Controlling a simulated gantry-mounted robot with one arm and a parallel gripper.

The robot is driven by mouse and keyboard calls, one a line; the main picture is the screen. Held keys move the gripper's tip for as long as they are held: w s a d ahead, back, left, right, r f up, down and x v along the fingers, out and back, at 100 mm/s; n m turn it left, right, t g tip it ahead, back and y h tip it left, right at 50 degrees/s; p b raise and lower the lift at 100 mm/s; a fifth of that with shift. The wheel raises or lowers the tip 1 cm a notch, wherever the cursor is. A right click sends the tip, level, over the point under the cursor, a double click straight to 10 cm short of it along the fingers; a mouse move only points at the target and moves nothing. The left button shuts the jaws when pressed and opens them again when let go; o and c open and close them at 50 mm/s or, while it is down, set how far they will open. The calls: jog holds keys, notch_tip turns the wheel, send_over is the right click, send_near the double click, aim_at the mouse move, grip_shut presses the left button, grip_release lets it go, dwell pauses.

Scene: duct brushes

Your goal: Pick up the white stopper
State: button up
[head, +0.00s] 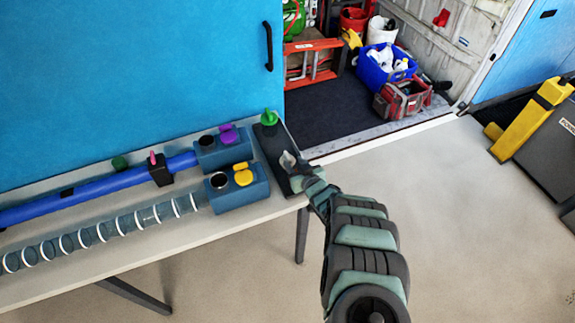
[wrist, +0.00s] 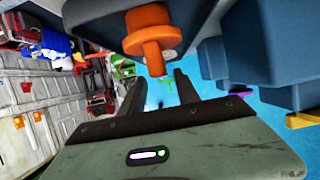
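I cannot clearly make out a white stopper in either view. In the head view my gripper (head: 290,163) is over the black stand (head: 266,148) at the table's right end. A small pale grey shape shows there; I cannot tell whether it is gripper or stopper. In the wrist view my gripper (wrist: 158,88) has its two dark fingers apart, with nothing visible between them. An orange stopper (wrist: 152,38) is close by the fingers, seemingly on the stand; my arm hides it in the head view. A green stopper (head: 269,117) is at the stand's far end.
Two blue blocks stand left of the black stand, with a purple stopper (head: 228,134) and a yellow stopper (head: 242,175). A blue pipe (head: 100,192) and a clear ribbed duct (head: 100,232) lie along the table.

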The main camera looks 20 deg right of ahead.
aim_at(288, 156)
jog(key=shift+w, duration=0.6)
jog(key=b+x, duration=0.1)
jog(key=x, duration=0.1)
jog(key=b+x, duration=0.1)
jog(key=x, duration=0.1)
jog(key=shift+a+b, duration=0.4)
jog(key=shift+w+d+f+b, duration=0.1)
jog(key=shift+w+f+b, duration=0.05)
jog(key=shift+w+b, duration=0.3)
jog(key=shift+w, duration=0.1)
jog(key=shift+c, duration=0.5)
grip_shut()
